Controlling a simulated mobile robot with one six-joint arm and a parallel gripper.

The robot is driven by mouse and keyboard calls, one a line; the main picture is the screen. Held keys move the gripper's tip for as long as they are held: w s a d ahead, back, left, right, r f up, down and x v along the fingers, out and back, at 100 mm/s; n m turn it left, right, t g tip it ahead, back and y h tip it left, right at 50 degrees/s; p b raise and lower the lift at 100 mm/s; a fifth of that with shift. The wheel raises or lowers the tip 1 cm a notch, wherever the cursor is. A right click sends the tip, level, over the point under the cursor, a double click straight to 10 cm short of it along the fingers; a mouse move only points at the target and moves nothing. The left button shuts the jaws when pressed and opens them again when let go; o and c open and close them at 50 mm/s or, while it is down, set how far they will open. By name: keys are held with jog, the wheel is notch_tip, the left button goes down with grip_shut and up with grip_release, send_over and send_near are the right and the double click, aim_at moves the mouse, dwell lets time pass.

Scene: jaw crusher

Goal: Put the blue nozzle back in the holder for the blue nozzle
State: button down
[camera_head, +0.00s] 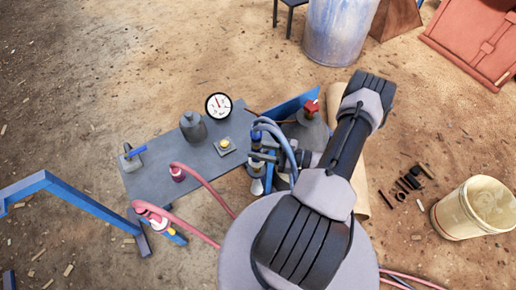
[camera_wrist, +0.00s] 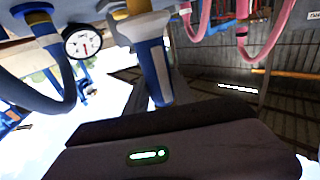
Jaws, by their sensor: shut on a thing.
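The blue-and-white nozzle (camera_head: 257,185) is just off the right part of the grey panel, below the looping blue-grey hoses (camera_head: 272,128). In the wrist view the blue-and-white nozzle (camera_wrist: 153,62) stands tilted in the middle, in front of my gripper's dark body. My gripper (camera_head: 270,158) is shut on it; its fingertips are hard to make out among the hoses and fittings. A second blue fitting with a dark hose (camera_wrist: 42,30) shows at the left of the wrist view. I cannot pick out the blue nozzle's holder for sure; the arm and hoses crowd that area.
Another pink hose (camera_head: 185,222) loops at the front. A blue frame (camera_head: 85,203) stands left, a bucket (camera_head: 475,208) right.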

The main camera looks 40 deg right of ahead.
notch_tip(320, 180, down, 6)
jog(key=b, duration=0.5)
jog(key=c, duration=1)
grip_release()
jog(key=p+v, duration=0.3)
jog(key=v, duration=1.4)
jog(key=shift+s+d, duration=0.15)
jog(key=shift+d, duration=0.05)
